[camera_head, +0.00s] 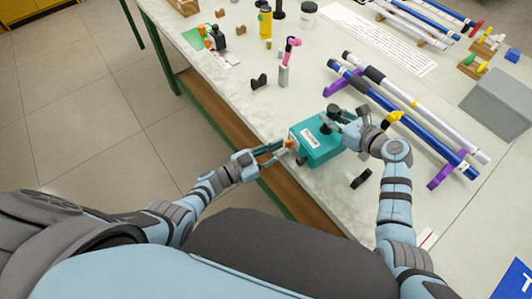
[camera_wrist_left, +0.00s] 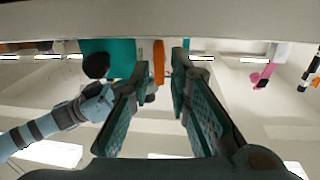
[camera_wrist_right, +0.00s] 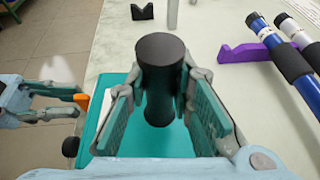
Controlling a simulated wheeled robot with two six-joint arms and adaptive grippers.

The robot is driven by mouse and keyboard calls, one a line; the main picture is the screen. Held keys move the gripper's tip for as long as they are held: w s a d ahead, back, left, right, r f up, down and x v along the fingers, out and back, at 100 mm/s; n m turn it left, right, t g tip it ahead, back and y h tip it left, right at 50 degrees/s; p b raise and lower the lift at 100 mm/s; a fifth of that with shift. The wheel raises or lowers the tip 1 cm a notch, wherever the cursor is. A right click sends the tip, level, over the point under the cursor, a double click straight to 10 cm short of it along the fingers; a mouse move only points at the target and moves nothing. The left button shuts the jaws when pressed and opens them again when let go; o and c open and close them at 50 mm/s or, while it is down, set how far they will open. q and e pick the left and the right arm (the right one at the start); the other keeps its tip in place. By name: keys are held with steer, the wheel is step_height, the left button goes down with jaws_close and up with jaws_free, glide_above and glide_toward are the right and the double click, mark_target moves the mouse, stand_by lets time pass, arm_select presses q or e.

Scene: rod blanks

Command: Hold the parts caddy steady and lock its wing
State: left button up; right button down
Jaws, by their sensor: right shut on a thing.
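The parts caddy is a teal box (camera_head: 321,153) with a white label, near the table's front edge. A black round post (camera_wrist_right: 161,78) stands on its top. My right gripper (camera_head: 340,118) is shut on this post from the right side, with one finger on each side of it in the right wrist view. The orange wing (camera_head: 290,143) sticks out of the caddy's left side. My left gripper (camera_head: 282,148) is open and points at the wing. In the left wrist view the wing (camera_wrist_left: 158,62) appears upright between the fingertips, with gaps on both sides; I cannot tell its depth.
Blue and white rods (camera_head: 408,122) lie on purple supports (camera_head: 343,84) right of the caddy. A small black block (camera_head: 361,179) lies in front. A grey cylinder with a pink top (camera_head: 284,75) and a black V-block (camera_head: 259,82) stand behind. The table's left edge is close.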

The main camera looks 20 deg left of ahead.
steer(key=shift+s+f, duration=0.1)
steer(key=shift+f, duration=0.1)
arm_select(q)
steer(key=v, duration=1)
steer(key=shift+s+a, duration=0.25)
steer(key=shift+s, duration=0.05)
steer(key=shift+r, duration=0.1)
arm_select(e)
steer(key=c, duration=1.5)
jaws_free()
arm_select(q)
steer(key=shift+w, duration=0.15)
arm_select(e)
steer(key=shift+o, duration=0.8)
steer(key=shift+w, duration=0.25)
steer(key=shift+r, duration=0.1)
